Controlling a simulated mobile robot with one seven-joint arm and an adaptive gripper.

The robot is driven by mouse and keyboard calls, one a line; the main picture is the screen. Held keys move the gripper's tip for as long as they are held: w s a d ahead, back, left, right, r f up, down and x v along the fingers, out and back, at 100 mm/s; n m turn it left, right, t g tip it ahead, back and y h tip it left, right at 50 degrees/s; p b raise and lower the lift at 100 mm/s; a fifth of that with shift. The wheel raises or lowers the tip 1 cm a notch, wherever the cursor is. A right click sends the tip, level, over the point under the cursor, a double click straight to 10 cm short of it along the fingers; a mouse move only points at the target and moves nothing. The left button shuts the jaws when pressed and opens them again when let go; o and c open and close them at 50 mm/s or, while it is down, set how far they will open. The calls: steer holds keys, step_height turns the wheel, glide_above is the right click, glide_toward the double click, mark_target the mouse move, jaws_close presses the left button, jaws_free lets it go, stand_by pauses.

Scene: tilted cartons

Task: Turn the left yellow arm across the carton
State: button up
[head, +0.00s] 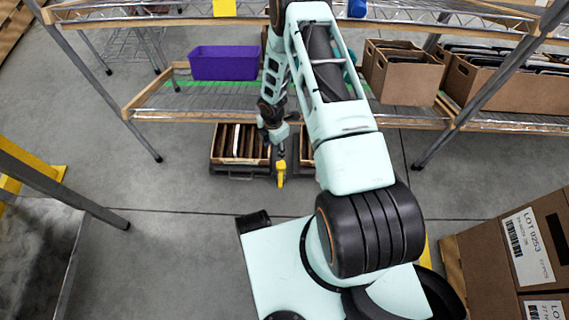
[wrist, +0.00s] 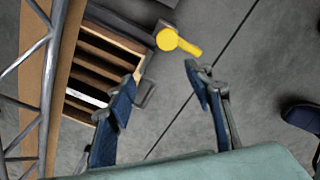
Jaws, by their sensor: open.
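A yellow arm (head: 281,170) sits at the right front corner of the left carton (head: 240,143), on a dark low base, and points forward, not over the carton. In the wrist view the yellow arm (wrist: 180,43) has a round pivot end and points right, away from the carton (wrist: 119,42) with its brown slats. My gripper (wrist: 160,79) is open and empty; the yellow arm shows just beyond the gap between its blue-padded fingers, apart from them. In the head view the fingers are not clear behind my arm. Only one yellow arm shows.
A second carton (head: 306,147) stands to the right, partly hidden by my arm. Above is a wire shelf with a wooden edge (head: 165,116), a purple bin (head: 224,63) and brown boxes (head: 402,75). Labelled boxes (head: 515,250) stand at lower right. Floor in front is clear.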

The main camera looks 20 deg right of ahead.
mark_target(281, 164)
steer(key=shift+n, duration=0.3)
steer(key=f+b, duration=0.1)
steer(key=f, duration=0.3)
steer(key=d+f+b, duration=0.1)
steer(key=f+b, duration=0.1)
steer(key=f, duration=0.2)
steer(key=d+f+b, duration=0.1)
steer(key=f, duration=0.4)
steer(key=shift+s+d, duration=0.2)
steer(key=shift+s, duration=0.15)
steer(key=shift+c, duration=0.2)
jaws_close()
